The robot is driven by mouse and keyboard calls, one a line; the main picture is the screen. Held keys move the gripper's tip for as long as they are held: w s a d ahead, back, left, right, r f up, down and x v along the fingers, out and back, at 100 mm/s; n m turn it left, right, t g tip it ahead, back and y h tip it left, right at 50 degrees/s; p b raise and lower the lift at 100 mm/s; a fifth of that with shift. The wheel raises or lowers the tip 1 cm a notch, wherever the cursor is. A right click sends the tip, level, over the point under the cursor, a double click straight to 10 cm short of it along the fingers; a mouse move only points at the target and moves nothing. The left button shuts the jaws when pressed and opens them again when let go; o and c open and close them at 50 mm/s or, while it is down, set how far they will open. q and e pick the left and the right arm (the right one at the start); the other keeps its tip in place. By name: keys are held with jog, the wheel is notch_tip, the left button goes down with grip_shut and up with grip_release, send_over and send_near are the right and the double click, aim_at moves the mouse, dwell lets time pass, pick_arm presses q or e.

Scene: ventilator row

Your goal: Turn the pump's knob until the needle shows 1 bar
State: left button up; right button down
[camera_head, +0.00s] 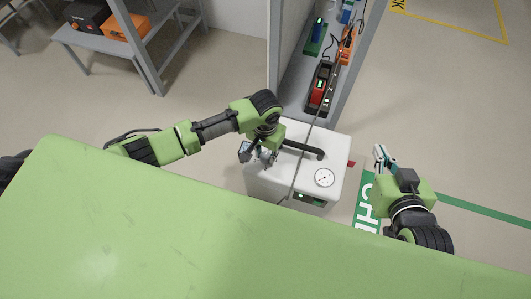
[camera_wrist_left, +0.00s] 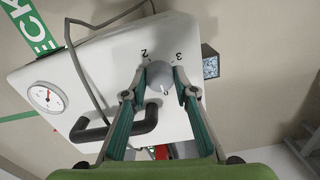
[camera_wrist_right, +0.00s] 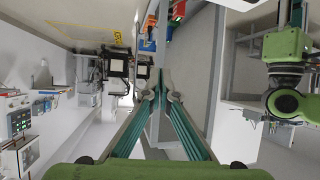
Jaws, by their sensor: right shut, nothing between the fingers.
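The pump (camera_head: 335,157) is a white box with a black handle and a round gauge (camera_head: 324,177) on top. The gauge also shows in the left wrist view (camera_wrist_left: 47,96); its red needle is visible, but the scale is too small to read. In the left wrist view the grey knob (camera_wrist_left: 160,74) has numerals 2 and 3 around it and a pale mark on its lower side. My left gripper (camera_wrist_left: 162,82) has a finger on either side of the knob, apparently closed on it. My right gripper (camera_head: 380,153) is shut and empty, right of the pump.
The black handle (camera_wrist_left: 115,124) is close beside the left fingers. A cable crosses the pump top. A grey shelf (camera_head: 298,92) with devices stands behind the pump. A grey table (camera_head: 100,52) is at the back left. Open floor lies to the right.

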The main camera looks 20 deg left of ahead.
pick_arm(q)
jog(key=shift+r+m+p, duration=0.15)
jog(key=shift+m+p, duration=0.35)
jog(key=shift+p, duration=0.4)
jog(key=shift+m+p, duration=0.7)
jog(key=shift+p, duration=0.1)
jog(key=shift+m+p, duration=1)
pick_arm(e)
jog(key=shift+s+d+f+g+h, duration=0.55)
jog(key=shift+s+d+f+g, duration=1.25)
jog(key=shift+s, duration=2)
jog(key=shift+s+d+f+g+h, duration=0.65)
jog(key=shift+s+f+g, duration=0.8)
jog(key=shift+s+g, duration=1.65)
pick_arm(q)
jog(key=shift+m+p, duration=0.5)
jog(key=shift+m, duration=0.3)
pick_arm(e)
jog(key=shift+t, duration=0.6)
jog(key=shift+f, duration=2.4)
pick_arm(q)
jog(key=shift+f, duration=0.2)
jog(key=o, duration=1.1)
